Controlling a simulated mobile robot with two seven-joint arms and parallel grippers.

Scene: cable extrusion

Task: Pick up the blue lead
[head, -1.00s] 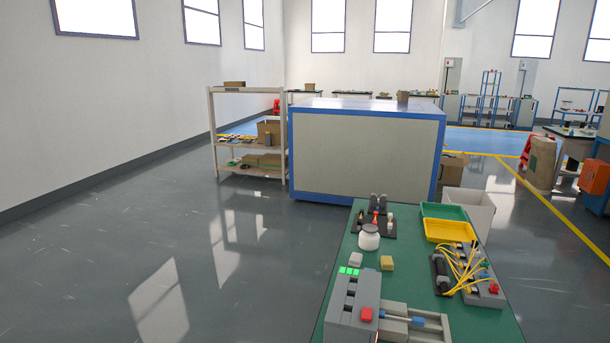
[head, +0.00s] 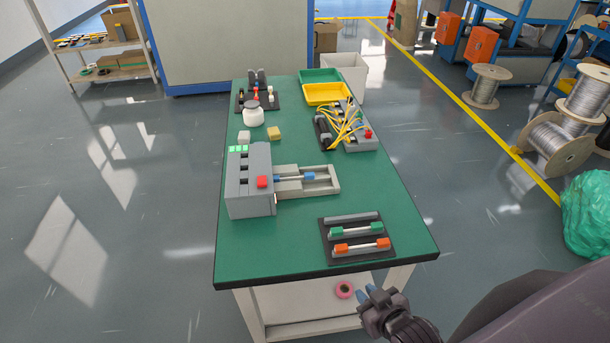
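The blue lead (head: 308,176) lies level in the slotted grey holder (head: 325,186) on the right side of a grey machine with a red button (head: 262,182). One blue end and part of the pale middle show; the machine end is hard to make out. My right gripper (head: 367,291) is low at the bottom right, beyond the table's front edge and well away from the lead. It appears empty, but it is too small to tell how far its fingers are apart. My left gripper is not in view.
A black rack (head: 327,250) at the table's (head: 262,246) front right holds a green lead (head: 357,229) and an orange lead (head: 362,246); its rear grey block looks empty. Yellow wires (head: 342,125), trays and a white jar (head: 253,116) stand farther back. The front left tabletop is clear.

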